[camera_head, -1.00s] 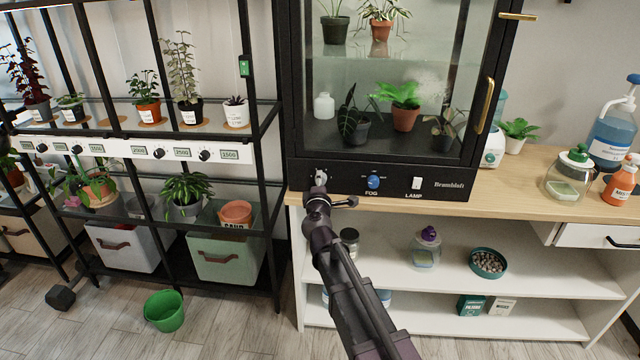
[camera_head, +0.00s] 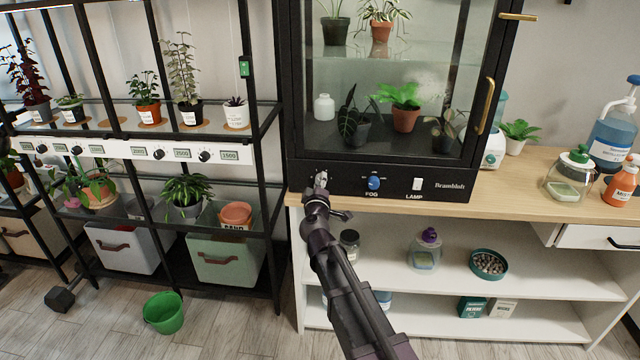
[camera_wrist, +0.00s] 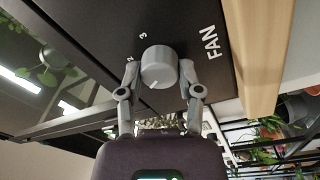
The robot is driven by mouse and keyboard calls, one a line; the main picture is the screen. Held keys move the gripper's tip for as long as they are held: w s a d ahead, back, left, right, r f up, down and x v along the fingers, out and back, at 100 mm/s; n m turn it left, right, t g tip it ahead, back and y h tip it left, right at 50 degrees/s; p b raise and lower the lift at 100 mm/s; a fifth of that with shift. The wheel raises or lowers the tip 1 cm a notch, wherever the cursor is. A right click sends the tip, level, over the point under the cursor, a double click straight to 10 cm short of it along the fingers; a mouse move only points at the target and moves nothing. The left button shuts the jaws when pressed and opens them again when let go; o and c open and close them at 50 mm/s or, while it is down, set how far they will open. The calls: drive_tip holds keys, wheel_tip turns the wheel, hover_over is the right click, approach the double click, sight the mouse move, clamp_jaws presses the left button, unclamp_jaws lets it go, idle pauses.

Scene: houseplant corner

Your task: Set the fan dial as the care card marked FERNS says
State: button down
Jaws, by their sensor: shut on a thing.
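The fan dial (camera_wrist: 158,66) is a round grey knob on the black panel beside the white word FAN. My gripper (camera_wrist: 159,73) is shut on it, one finger on each side. In the wrist view, the dial's pale pointer line runs toward the lower left. The numbers 3 and 2 show beside the dial; other marks are hidden or not readable. In the head view my gripper (camera_head: 320,181) is at the left end of the cabinet's front panel and covers most of the dial. I see no readable card marked FERNS.
The blue FOG dial (camera_head: 373,183) and white LAMP switch (camera_head: 417,184) sit to the right on the same panel. The glass plant cabinet (camera_head: 296,100) stands on a wooden counter (camera_head: 520,190). A black shelf rack with plants is at left. A green bucket (camera_head: 164,313) is on the floor.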

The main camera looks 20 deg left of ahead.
drive_tip(key=shift+w, duration=0.15)
drive_tip(key=shift+c, duration=1.3)
unclamp_jaws()
drive_tip(key=shift+n, duration=0.5)
